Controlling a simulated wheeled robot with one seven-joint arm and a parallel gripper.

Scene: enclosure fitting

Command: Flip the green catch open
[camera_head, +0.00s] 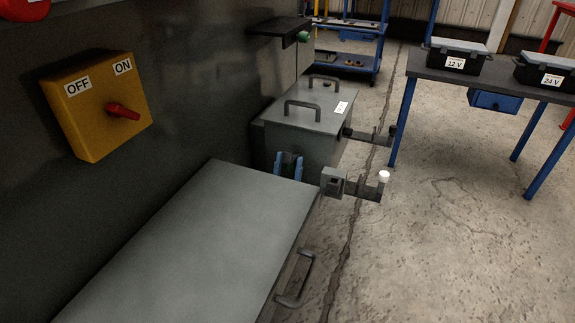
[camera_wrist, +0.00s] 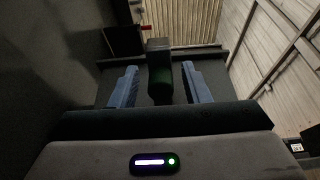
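A dark green catch (camera_wrist: 160,82) with a grey block at its top shows in the wrist view, between my two blue fingers. My gripper (camera_wrist: 160,88) is open around it, with a gap on each side. In the head view my gripper (camera_head: 288,165) shows as two blue fingertips at the near side of a grey lidded box (camera_head: 302,116). The dark catch between them is small and dim there. Whether the catch is shut cannot be told.
Brackets (camera_head: 362,190) jut out to the right. A yellow ON/OFF switch (camera_head: 95,105) is on the left wall. A black ledge (camera_head: 280,26) carries a green part. The right floor is free before a table (camera_head: 490,76).

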